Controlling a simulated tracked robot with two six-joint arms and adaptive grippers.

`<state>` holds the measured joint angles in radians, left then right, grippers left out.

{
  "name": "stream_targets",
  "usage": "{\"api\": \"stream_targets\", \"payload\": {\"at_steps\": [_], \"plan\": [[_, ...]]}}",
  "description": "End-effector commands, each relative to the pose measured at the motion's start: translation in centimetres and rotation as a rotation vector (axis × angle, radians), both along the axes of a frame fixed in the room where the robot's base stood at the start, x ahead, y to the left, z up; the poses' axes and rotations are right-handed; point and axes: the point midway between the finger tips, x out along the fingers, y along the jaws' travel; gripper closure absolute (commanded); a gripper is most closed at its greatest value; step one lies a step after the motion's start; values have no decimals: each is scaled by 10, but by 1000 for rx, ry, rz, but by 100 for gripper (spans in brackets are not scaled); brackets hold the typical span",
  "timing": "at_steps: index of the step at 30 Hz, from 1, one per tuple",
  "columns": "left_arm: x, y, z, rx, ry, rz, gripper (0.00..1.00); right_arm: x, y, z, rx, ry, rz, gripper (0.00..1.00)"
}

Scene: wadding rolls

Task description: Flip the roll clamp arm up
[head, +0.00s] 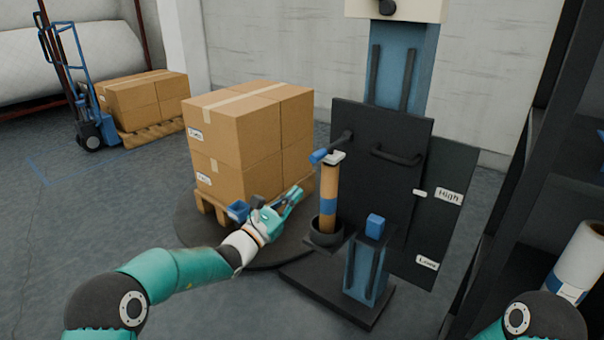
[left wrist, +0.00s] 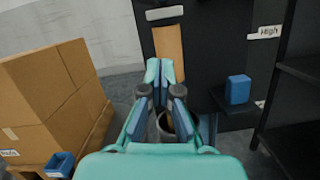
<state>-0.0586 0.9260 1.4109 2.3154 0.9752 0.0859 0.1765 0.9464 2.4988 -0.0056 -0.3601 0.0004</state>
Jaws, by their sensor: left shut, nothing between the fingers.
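A brown cardboard core (head: 329,185) with a blue band stands upright in a dark cup (head: 326,234) at the black machine. A pale cap and a short dark arm with a blue end (head: 319,156), which looks like the roll clamp arm, sit at its top. The core also shows in the left wrist view (left wrist: 168,48), with a pale piece (left wrist: 165,13) across its top. My left gripper (head: 297,193) is shut and empty, left of the core and below the clamp arm. In the left wrist view its fingertips (left wrist: 160,68) overlap the core's lower part; contact cannot be told.
Stacked cartons (head: 248,145) on a pallet stand left of the machine on a round dark plate. A blue block (head: 375,226) tops a short post at the right. A dark shelf (head: 535,190) with a white roll (head: 579,262) is far right.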

Motion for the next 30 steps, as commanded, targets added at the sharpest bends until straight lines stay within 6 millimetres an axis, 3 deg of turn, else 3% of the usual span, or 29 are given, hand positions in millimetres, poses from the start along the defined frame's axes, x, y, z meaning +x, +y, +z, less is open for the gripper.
{"api": "stream_targets", "payload": {"at_steps": [10, 18, 30], "plan": [[42, -34, 12, 1, -2, 0, 100, 0, 0, -12, 0, 0, 0, 60], [38, -39, 46, 0, -1, 1, 100, 0, 0, -20, 0, 0, 0, 60], [37, -39, 53, 0, 1, 2, 100, 0, 0, -20, 0, 0, 0, 60]]}}
